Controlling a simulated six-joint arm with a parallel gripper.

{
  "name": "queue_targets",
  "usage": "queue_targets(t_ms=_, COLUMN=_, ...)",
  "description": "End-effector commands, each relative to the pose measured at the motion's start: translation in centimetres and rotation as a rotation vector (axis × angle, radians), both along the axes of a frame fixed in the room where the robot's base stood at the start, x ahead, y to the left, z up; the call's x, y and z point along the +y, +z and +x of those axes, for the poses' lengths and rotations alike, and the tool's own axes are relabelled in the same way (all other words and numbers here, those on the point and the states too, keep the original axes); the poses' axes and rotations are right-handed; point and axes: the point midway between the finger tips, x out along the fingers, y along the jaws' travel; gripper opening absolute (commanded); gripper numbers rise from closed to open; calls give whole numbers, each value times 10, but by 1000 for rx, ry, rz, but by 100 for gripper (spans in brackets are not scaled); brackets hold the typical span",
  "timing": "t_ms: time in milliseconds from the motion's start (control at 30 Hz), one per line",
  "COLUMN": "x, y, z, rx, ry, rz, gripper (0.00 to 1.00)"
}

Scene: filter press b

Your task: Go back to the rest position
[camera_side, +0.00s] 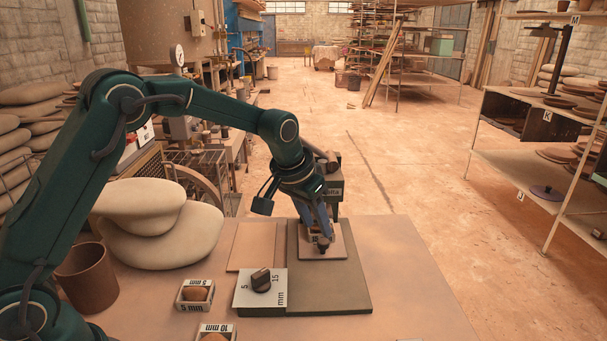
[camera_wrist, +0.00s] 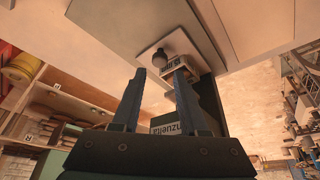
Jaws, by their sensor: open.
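My gripper (camera_side: 318,228) is at the end of my arm, pointing down low over a pale square tile (camera_side: 337,247) on a grey-brown board. In the wrist view my gripper (camera_wrist: 161,71) has its two fingers spread apart, with a gap between them. I cannot tell whether the fingers touch the block. In the side view the fingers partly hide it.
Small boxes marked 5 mm (camera_side: 195,295) and 10 mm (camera_side: 216,332), a brown cup (camera_side: 88,278) and stacked pale stones (camera_side: 165,238) are to the left. The table's right side is clear.

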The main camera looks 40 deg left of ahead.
Motion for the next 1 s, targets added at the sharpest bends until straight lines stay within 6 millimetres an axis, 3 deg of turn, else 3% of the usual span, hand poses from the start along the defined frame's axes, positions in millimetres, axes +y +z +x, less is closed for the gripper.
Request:
queue_targets(t_ms=167, x=0, y=20, z=4, rx=-48, ry=0, rz=0, gripper=43)
queue_targets(t_ms=367, x=0, y=77, z=-13, rx=-152, ry=0, rz=0, gripper=43)
queue_targets(t_ms=500, x=0, y=111, z=-46, rx=-201, ry=0, rz=0, gripper=43)
queue_targets(t_ms=700, x=0, y=136, z=-106, rx=-240, ry=0, rz=0, gripper=43)
queue_targets(t_ms=867, x=0, y=136, z=-158, rx=-249, ry=0, rz=0, gripper=43)
queue_targets(t_ms=1000, x=0, y=121, z=-200, rx=-235, ry=-1, rz=-1, gripper=43)
